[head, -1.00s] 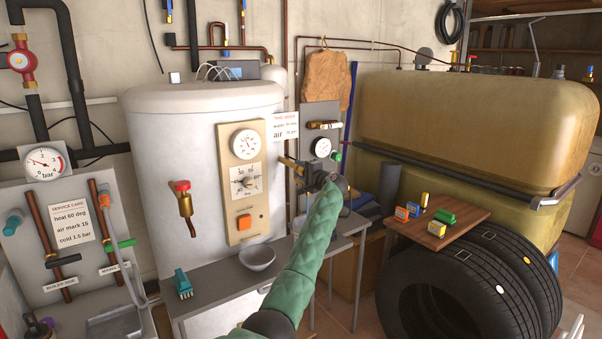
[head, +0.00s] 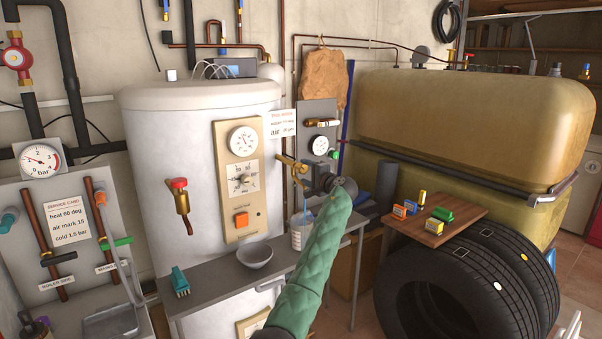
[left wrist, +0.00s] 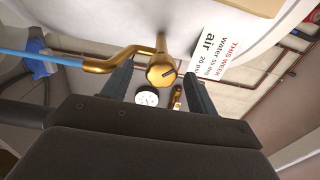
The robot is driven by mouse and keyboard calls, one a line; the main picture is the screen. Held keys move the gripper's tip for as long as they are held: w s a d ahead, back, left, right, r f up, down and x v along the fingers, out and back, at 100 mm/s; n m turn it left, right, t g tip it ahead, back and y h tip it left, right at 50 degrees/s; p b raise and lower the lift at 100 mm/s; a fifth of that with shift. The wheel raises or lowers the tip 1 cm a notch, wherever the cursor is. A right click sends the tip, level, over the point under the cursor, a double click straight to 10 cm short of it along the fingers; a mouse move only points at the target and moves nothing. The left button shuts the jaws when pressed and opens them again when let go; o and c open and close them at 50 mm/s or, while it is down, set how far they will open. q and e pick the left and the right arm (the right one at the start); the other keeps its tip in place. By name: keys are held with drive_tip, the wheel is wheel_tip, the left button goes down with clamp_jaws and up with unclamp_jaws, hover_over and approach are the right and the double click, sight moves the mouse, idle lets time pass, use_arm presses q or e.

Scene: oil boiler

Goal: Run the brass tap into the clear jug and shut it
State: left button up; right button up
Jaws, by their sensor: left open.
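The brass tap (head: 289,162) sticks out from the right side of the white boiler tank. A thin blue stream (head: 305,207) falls from its spout toward the clear jug (head: 299,236) on the grey bench, partly hidden by my left arm. My left gripper (head: 312,180) is at the tap. In the left wrist view, the tap's round brass knob (left wrist: 161,72) with a dark mark lies between the open fingers (left wrist: 159,77), with gaps on both sides. The blue stream (left wrist: 45,57) leaves the spout there. My right gripper is not in view.
A grey bowl (head: 255,255) and a teal brush (head: 180,282) are on the bench (head: 222,290) left of the jug. A red-handled brass valve (head: 180,200) is on the tank. Tyres (head: 480,285) with a small wooden board (head: 432,228) stand at the right.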

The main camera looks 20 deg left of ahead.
use_arm(q)
drive_tip(key=shift+v, duration=1.2)
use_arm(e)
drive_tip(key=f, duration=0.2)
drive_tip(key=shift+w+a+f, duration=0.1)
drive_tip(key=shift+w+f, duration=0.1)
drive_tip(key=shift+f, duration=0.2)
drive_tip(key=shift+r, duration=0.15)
